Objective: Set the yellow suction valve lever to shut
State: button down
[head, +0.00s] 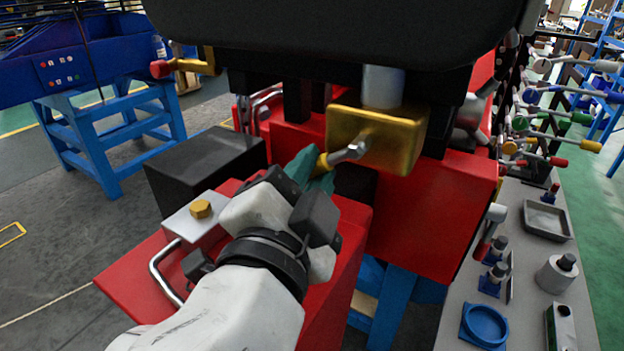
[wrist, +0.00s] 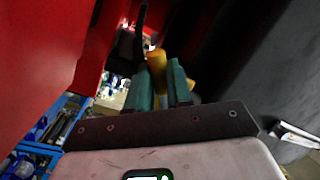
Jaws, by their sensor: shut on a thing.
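The suction valve is a brass block (head: 380,137) under a dark housing, with a metal lever stem on its front face. The stem runs down and left to a yellow lever grip (head: 322,164). My gripper (head: 305,168) has teal fingers and is shut on that yellow grip. In the wrist view the yellow lever (wrist: 157,62) stands between the two teal fingers (wrist: 160,85). The fingers hide part of the grip in both views. I cannot tell from these frames which setting the lever is at.
A red machine body (head: 430,215) surrounds the valve, with a black box (head: 205,165) at left and the dark housing (head: 330,25) close above. A red-tipped handle (head: 180,66) sticks out at upper left. A grey bench (head: 530,260) with several parts stands at right. Floor is clear at left.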

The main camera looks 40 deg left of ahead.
jog(key=c, duration=1)
grip_release()
jog(key=shift+s, duration=0.1)
jog(key=b+v, duration=0.1)
jog(key=v, duration=0.9)
jog(key=shift+s+d+b, duration=0.2)
jog(key=shift+s+b, duration=0.05)
jog(key=shift+b, duration=0.15)
jog(key=shift+c, duration=0.2)
